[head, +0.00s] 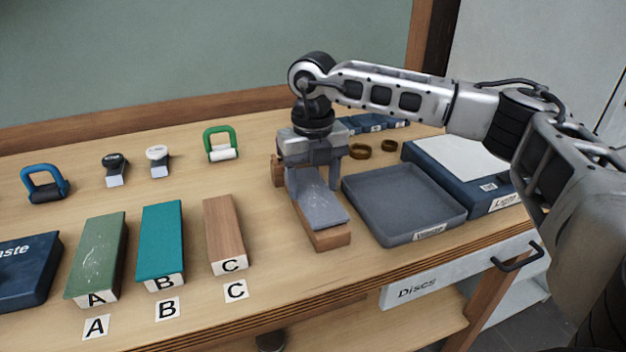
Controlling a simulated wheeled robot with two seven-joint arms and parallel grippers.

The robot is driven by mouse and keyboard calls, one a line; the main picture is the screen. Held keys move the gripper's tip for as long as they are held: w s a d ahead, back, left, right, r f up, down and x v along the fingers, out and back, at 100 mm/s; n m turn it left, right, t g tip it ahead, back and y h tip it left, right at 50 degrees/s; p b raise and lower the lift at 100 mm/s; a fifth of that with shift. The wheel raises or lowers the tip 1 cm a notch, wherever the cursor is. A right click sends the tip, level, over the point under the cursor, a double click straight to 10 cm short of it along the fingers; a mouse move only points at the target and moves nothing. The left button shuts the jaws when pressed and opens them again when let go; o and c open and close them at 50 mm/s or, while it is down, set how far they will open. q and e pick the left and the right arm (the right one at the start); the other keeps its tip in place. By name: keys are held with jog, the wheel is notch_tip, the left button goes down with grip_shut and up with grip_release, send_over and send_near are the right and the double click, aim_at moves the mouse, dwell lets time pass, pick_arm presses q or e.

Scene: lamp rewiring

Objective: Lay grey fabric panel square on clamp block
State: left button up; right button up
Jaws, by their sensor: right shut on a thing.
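The grey fabric panel (321,206) is a flat grey strip lying along the top of the wooden clamp block (331,240). The block's bare front end shows beyond the panel's near edge, and a bit of brown wood shows at the back left. The panel looks roughly in line with the block; whether it touches all along I cannot tell. My right gripper (313,181) is over the far part of the panel, pointing down, and shut on it. The gripper hides the panel's far end. My left gripper is not in view.
Just right stands a grey tray (402,231), with a blue box (489,191) beyond. Left are blocks C (228,232), B (161,240) and A (99,250), and a dark blue waste bin (28,272). Bare table lies between block C and the clamp block.

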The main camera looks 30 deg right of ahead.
jog(key=shift+f, duration=0.3)
jog(key=o, duration=1.3)
jog(key=shift+o, duration=0.2)
jog(key=shift+r, duration=0.1)
jog(key=shift+r+p, duration=2.9)
jog(key=shift+r, duration=1.1)
